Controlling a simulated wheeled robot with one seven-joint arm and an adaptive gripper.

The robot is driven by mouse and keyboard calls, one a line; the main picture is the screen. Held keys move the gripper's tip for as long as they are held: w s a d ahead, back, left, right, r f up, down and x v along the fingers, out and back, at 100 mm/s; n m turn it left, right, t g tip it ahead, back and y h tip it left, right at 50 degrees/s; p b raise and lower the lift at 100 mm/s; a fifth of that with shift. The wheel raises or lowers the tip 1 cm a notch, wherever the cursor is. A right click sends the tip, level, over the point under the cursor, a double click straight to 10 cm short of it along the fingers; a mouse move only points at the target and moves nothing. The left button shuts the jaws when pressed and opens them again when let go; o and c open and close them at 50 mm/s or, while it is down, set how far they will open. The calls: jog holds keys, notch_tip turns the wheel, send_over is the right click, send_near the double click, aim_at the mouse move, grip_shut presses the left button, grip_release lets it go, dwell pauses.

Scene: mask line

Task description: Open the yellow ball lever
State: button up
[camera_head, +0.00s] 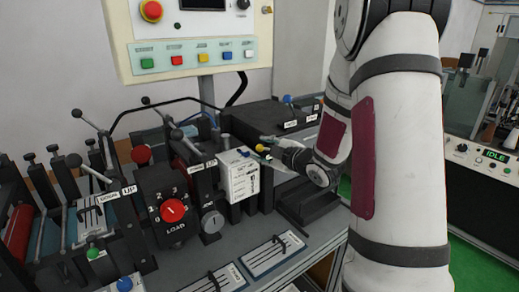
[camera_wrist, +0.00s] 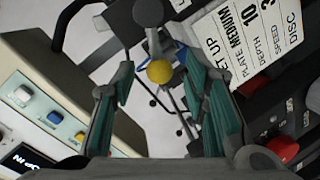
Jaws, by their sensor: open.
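The yellow ball (camera_wrist: 159,71) of the lever shows in the wrist view between the two open fingers of my gripper (camera_wrist: 165,95), toward their tips. A gap shows between the ball and each finger pad. In the head view the yellow ball (camera_head: 261,148) is small, just left of my gripper (camera_head: 272,150), beside the white setting card. The lever's rod is mostly hidden in both views. My gripper is open and empty, reaching in from the right. A grey ball knob (camera_wrist: 148,12) shows beyond the yellow ball in the wrist view.
A white setting card (camera_head: 239,175) stands close to the fingers. A black LOAD dial box (camera_head: 165,205) and several ball-ended levers crowd the left. A button panel (camera_head: 195,55) rises behind. A black machine housing (camera_head: 262,118) lies behind my gripper.

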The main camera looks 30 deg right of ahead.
jog(key=shift+x, duration=1.1)
grip_shut()
jog(key=shift+w+a+f+n+h+b, duration=0.15)
jog(key=shift+f+n+h+b, duration=0.15)
jog(key=shift+f+n+b, duration=0.4)
jog(key=shift+n+b, duration=0.4)
jog(key=shift+b, duration=0.3)
jog(key=shift+s, duration=0.2)
